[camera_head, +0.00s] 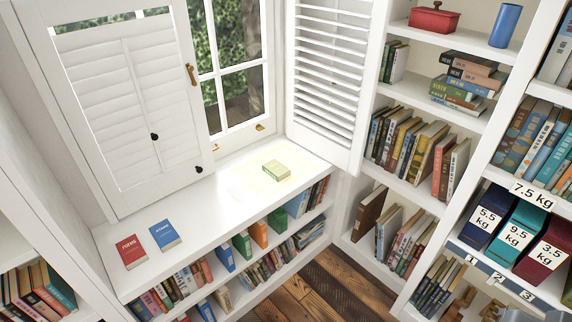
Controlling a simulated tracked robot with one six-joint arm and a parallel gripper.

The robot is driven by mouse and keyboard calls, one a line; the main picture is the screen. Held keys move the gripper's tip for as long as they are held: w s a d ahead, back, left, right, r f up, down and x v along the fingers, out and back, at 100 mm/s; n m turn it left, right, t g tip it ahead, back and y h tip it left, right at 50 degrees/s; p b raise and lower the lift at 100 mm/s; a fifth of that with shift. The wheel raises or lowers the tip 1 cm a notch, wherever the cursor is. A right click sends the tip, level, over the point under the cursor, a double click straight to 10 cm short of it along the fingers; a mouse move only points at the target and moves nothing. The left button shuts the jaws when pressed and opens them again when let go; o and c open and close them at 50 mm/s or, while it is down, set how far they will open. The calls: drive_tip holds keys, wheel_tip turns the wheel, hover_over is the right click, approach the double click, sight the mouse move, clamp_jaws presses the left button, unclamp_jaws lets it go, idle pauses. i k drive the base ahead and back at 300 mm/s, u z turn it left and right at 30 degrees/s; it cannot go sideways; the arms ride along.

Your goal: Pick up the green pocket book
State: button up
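A small green and cream pocket book (276,171) lies flat on the white counter under the window, towards its right end. A red book (132,252) and a blue book (165,236) lie flat side by side at the counter's left end, apart from the green one. My gripper is not clearly in view.
The white counter (215,212) is clear between the blue and green books. Its shelves below hold rows of books. An open louvred shutter (330,75) stands just right of the green book. Tall bookshelves (407,95) and weight-labelled boxes (515,237) fill the right side.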

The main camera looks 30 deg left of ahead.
sight(285, 175)
drive_tip(key=i, duration=0.95)
drive_tip(key=u, duration=3.55)
